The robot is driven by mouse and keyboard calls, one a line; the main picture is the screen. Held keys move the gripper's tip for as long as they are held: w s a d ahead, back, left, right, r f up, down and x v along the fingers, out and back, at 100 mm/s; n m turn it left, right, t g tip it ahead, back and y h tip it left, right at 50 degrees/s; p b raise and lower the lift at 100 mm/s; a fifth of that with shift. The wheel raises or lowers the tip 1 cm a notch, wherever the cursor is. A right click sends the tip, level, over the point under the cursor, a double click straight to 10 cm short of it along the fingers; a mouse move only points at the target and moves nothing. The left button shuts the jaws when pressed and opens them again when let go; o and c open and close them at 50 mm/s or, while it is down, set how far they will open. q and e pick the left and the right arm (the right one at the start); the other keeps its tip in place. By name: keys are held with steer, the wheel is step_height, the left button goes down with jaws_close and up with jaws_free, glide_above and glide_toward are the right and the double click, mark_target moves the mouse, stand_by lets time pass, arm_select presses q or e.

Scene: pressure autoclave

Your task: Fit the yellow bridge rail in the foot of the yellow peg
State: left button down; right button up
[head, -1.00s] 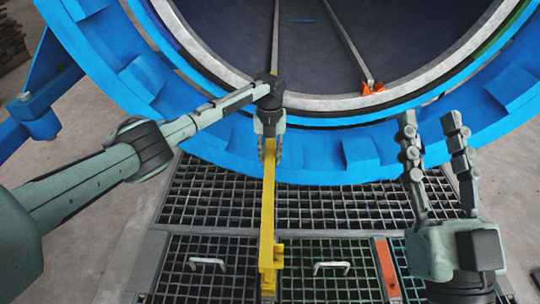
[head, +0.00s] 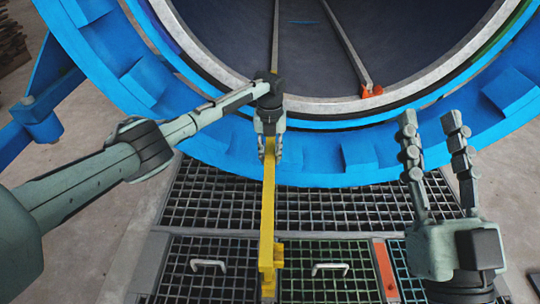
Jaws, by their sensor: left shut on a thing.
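The yellow bridge rail (head: 267,215) is a long bar running from the vessel's rim down over the floor grating, with a bracket at its lower end. My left gripper (head: 268,148) is shut on its upper end, in front of the blue ring. The yellow peg and its foot cannot be made out; my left wrist covers the near end of the left inner rail (head: 276,35). My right gripper (head: 430,122) is open and empty, its fingers pointing up the picture, to the right of the rail.
The vessel's blue ring (head: 360,157) curves across the top. Inside, a right inner rail (head: 348,47) ends in an orange foot (head: 371,91). Below are a dark grating (head: 340,207), handled panels (head: 331,267) and an orange strip (head: 385,270).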

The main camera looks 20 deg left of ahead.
arm_select(q)
steer(key=shift+r, duration=0.35)
steer(key=shift+w+f, duration=0.1)
steer(key=shift+f, duration=0.15)
steer(key=shift+p, duration=0.4)
stand_by(2.2)
steer(key=shift+f+b, duration=0.95)
steer(key=shift+f, duration=0.35)
stand_by(0.5)
steer(key=shift+r, duration=0.25)
stand_by(0.3)
steer(key=shift+r+p, duration=1.25)
steer(key=shift+f, duration=0.1)
